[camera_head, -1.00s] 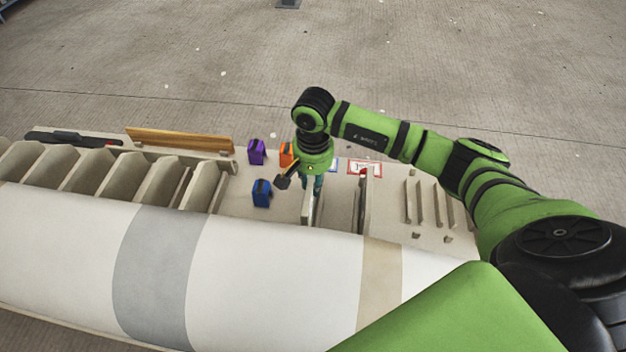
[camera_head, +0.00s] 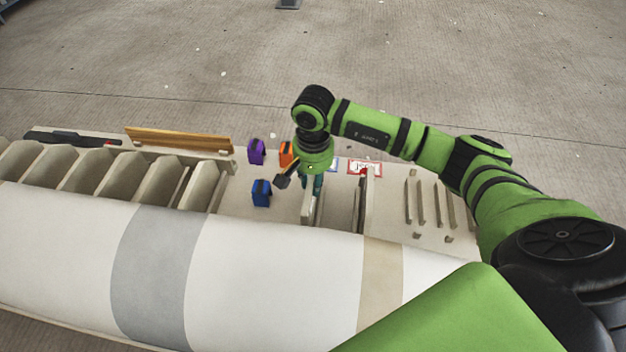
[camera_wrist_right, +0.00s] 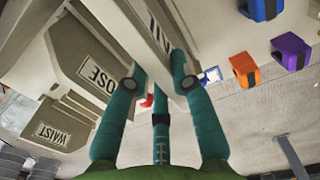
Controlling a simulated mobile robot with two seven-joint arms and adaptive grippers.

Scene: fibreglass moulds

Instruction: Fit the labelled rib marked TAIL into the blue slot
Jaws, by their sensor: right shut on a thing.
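A pale rib (camera_wrist_right: 134,12) with a partly hidden label, its last letters seeming to fit TAIL, sits between the teal fingers of my right gripper (camera_wrist_right: 160,80) in the wrist view. The gripper is shut on it. In the head view the right gripper (camera_head: 313,185) points down, and the pale rib (camera_head: 307,208) stands upright below it, close to the white mould's edge. Ribs labelled NOSE (camera_wrist_right: 82,68) and WAIST (camera_wrist_right: 50,136) stand beside it in the wrist view. I cannot make out the blue slot for certain. My left gripper is out of view.
Blue (camera_head: 261,194), orange (camera_head: 286,154) and purple (camera_head: 256,151) blocks stand left of the gripper. A red-bordered card (camera_head: 365,168) lies to the right. The long white mould (camera_head: 270,270) fills the front. Several upright ribs (camera_head: 130,180) line the left.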

